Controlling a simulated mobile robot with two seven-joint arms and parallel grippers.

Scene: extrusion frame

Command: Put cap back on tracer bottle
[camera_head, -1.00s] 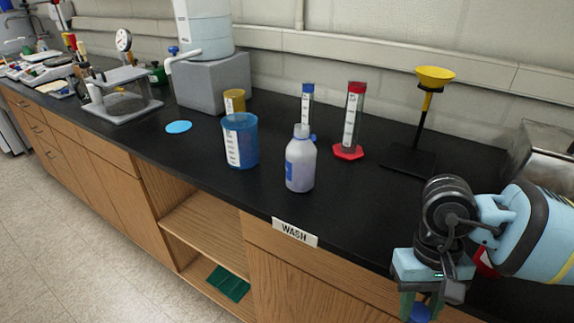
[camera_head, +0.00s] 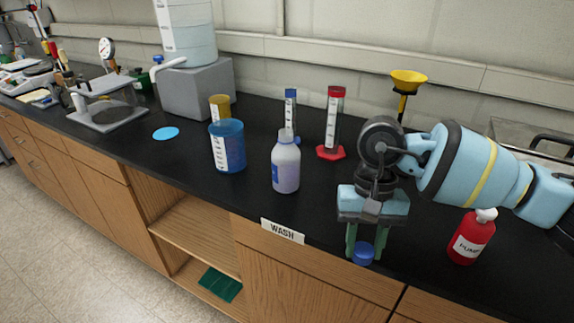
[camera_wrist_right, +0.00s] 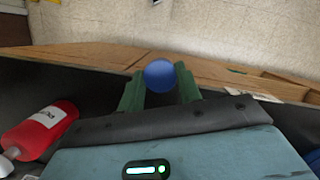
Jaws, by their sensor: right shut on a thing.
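The tracer bottle, a pale translucent bottle (camera_head: 286,168) with a blue label, stands upright on the black bench in the head view, its top uncapped. My right gripper (camera_head: 361,250) is shut on a blue round cap (camera_head: 363,255), held between its green fingers near the bench's front edge, to the right of the bottle. In the right wrist view the blue cap (camera_wrist_right: 160,75) sits between the fingertips. My left gripper is in neither view.
A blue beaker (camera_head: 227,150) stands left of the bottle. A red-capped cylinder (camera_head: 333,125) and a blue-capped one (camera_head: 290,112) stand behind it. A red bottle (camera_head: 471,238) is right of my right gripper. Black bench shows clear between bottle and gripper.

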